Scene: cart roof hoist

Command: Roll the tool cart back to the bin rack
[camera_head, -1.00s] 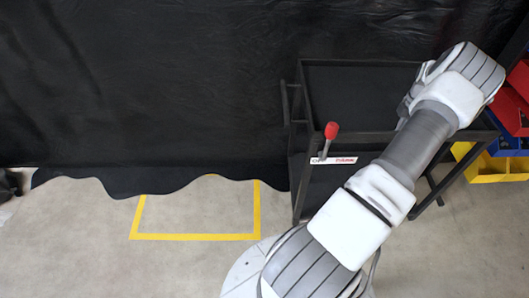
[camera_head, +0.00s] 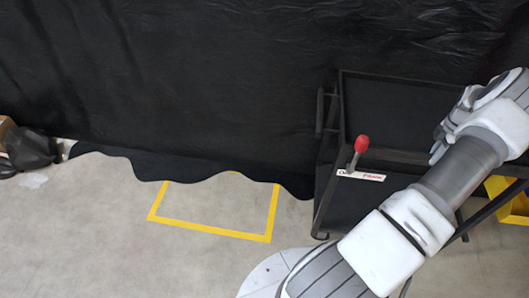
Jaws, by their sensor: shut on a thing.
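The black tool cart (camera_head: 400,112) stands at the right, in front of a black curtain. Its top tray looks empty. A lever with a red knob (camera_head: 361,144) stands up at its near left corner, by a small white label (camera_head: 362,175) with dark and red lettering too small to read surely. My arm crosses over the cart's right side, and its wrist is at the upper right. My gripper is hidden behind the arm or beyond the frame. Of the bin rack, only part of a yellow bin (camera_head: 512,205) shows at the right edge, behind my arm.
A yellow tape outline (camera_head: 210,232) lies on the bare concrete floor left of the cart. The black curtain (camera_head: 180,90) fills the back and trails onto the floor. A dark bag (camera_head: 30,148) and part of a brown box (camera_head: 5,128) sit at the far left.

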